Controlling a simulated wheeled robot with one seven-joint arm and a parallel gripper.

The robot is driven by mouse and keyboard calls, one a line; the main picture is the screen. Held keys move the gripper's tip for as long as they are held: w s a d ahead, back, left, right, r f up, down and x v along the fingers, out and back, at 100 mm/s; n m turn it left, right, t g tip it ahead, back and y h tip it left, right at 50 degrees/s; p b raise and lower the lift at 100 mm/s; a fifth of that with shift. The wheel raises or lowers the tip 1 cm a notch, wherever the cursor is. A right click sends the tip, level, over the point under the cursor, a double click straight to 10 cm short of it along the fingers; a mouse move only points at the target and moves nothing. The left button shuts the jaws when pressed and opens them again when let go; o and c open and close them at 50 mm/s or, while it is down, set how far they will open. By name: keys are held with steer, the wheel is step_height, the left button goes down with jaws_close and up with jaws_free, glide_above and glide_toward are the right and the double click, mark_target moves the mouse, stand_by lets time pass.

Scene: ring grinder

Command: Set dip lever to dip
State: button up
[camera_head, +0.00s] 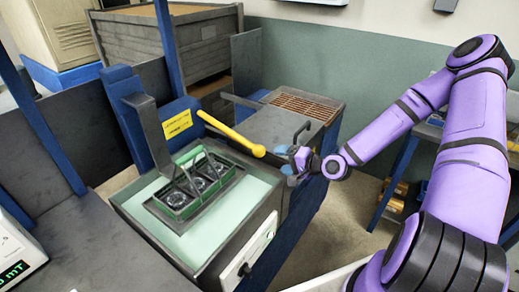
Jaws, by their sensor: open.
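The dip lever (229,133) is a yellow bar with a rounded end. It slopes down to the right from the blue and grey upright of the machine, above the tank. My gripper (287,160) is open, just right of the lever's rounded end. A small gap seems to lie between them, though contact is hard to judge from this angle. A green basket (180,213) with several round parts in it sits below the lever, over the pale green tank surface (228,222). A green handle rises from the basket.
A grey cabinet (270,127) with a brown slatted top section stands behind my gripper. A blue upright (126,103) with a yellow label stands left of the lever. A large grey crate (130,45) is at the back. A display (14,262) shows at lower left.

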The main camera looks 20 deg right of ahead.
mark_target(264, 152)
steer(key=shift+w+d+r+m+t, duration=0.1)
steer(key=shift+w+r+m+t, duration=0.1)
steer(key=shift+w+m+t, duration=0.3)
steer(key=x, duration=1)
steer(key=shift+w+r, duration=0.1)
steer(key=shift+w, duration=0.1)
steer(key=shift+a, duration=0.2)
